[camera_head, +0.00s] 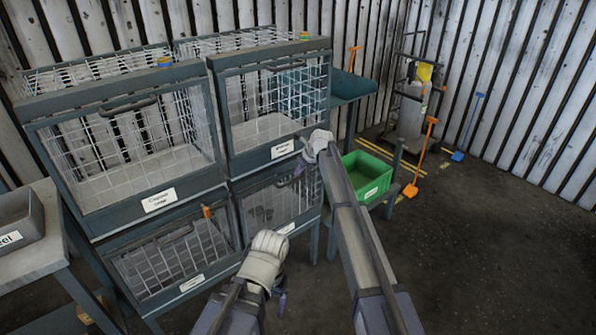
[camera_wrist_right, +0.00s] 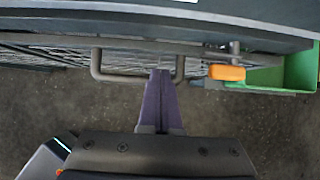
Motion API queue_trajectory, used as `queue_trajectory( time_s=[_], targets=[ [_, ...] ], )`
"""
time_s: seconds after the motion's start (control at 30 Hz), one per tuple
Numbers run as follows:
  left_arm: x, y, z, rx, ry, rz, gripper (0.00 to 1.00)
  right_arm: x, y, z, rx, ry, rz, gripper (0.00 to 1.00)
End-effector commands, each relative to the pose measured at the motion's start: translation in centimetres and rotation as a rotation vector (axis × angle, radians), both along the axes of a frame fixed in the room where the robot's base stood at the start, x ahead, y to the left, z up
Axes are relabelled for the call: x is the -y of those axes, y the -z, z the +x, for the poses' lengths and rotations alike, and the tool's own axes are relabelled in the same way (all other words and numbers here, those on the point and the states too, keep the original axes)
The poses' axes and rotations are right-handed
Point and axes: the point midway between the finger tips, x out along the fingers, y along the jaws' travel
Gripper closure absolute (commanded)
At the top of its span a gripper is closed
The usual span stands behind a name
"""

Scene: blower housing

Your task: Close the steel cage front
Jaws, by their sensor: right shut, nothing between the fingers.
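Several wire cages with dark frames stand in two rows. My right gripper (camera_head: 299,168) is at the top of the lower right cage front (camera_head: 268,207), just under the upper right cage (camera_head: 275,100). In the right wrist view its fingers (camera_wrist_right: 162,76) are shut and empty, with the tips at the bar of a U-shaped handle (camera_wrist_right: 110,77). Contact is hard to tell. An orange latch (camera_wrist_right: 227,72) sits right of the handle. Cage labels are too small to read surely, and whether this front is flush is unclear. My left gripper (camera_head: 281,297) hangs low before the cages, its jaws too small to judge.
The lower left cage front (camera_head: 170,262) has an orange latch (camera_head: 206,212). A green bin (camera_head: 368,180) stands right of the cages, close to my right arm. A grey bin (camera_head: 18,222) sits on a table at left. Open floor lies at right.

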Motion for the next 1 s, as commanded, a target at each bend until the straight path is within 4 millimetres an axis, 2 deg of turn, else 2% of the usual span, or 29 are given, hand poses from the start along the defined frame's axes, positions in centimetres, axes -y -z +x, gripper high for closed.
queue_trajectory(
  time_s=[0.03,0.3,0.57,0.67,0.77,1.0],
  targets=[
    [0.0,-1.2,0.0,0.000,0.000,0.000,0.18,0.3,-1.2,-0.4,0.000,0.001,0.000,1.00],
    [0.0,-4.5,0.0,0.000,-0.001,0.000,0.18,1.4,-4.5,-2.0,0.000,0.001,0.000,1.00],
    [0.0,-5.2,0.0,0.000,-0.001,0.000,0.18,1.8,-5.2,-2.6,0.000,-0.001,0.000,1.00],
    [0.0,-5.3,0.0,0.000,-0.001,0.000,0.18,1.5,-5.2,-3.7,0.004,-0.044,-0.024,1.00],
    [0.0,-5.7,0.0,0.000,-0.001,0.000,0.18,0.6,-5.2,-7.0,0.020,-0.188,-0.102,1.00],
    [0.0,-7.0,0.0,0.000,-0.001,0.000,0.18,-1.7,-5.1,-19.6,0.073,-0.822,-0.398,1.00]
  ],
)
